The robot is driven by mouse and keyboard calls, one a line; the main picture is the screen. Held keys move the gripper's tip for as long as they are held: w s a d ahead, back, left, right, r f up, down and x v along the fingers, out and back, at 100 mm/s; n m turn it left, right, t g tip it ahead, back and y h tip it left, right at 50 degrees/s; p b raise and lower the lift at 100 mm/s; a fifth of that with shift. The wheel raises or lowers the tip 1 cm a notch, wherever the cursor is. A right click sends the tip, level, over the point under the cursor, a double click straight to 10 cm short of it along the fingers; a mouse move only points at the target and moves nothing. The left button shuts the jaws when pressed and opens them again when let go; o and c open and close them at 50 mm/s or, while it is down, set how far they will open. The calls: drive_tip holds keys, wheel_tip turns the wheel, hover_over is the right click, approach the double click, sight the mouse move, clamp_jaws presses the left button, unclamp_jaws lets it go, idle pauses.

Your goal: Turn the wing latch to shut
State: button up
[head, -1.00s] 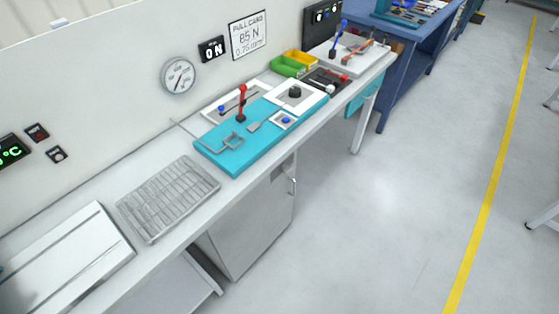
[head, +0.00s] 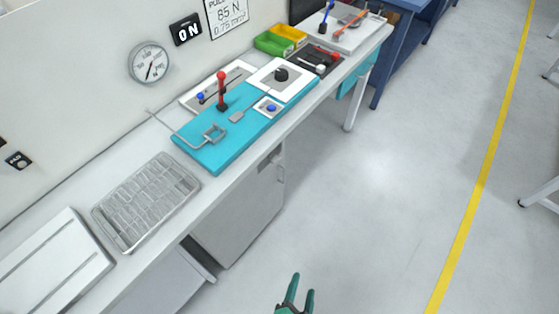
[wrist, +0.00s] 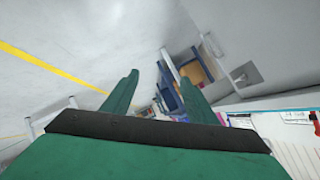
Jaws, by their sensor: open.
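I cannot tell for sure which fitting is the wing latch. A black knob (head: 281,75) sits on a white plate at the back right of the teal board (head: 216,152) on the bench; its turn position is too small to read. A dark plate (head: 318,60) to its right carries a small white and red handle (head: 322,66). My gripper (head: 302,292) is at the bottom edge of the head view, over the floor in front of the bench and well apart from the board. In the wrist view my gripper (wrist: 158,88) has its two green fingers apart with nothing between them.
The teal board also carries a red lever (head: 221,92), a grey paddle (head: 237,116) and a blue button (head: 271,107). A wire rack (head: 146,200) lies to the left. Green and yellow bins (head: 274,43) stand behind. A cabinet (head: 238,215) is below. The floor (head: 390,180) is clear.

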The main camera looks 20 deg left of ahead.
drive_tip(key=w+a+f+m+g+y, duration=0.2)
drive_tip(key=w+f+m, duration=0.4)
drive_tip(key=f, duration=0.4)
drive_tip(key=m+g+y, duration=0.4)
drive_tip(key=m+y, duration=0.4)
drive_tip(key=y, duration=0.7)
approach(278, 160)
drive_tip(key=shift+t, duration=0.4)
drive_tip(key=x, duration=0.9)
drive_tip(key=shift+s+a, duration=0.25)
drive_tip(key=shift+f, duration=0.1)
drive_tip(key=c, duration=1.1)
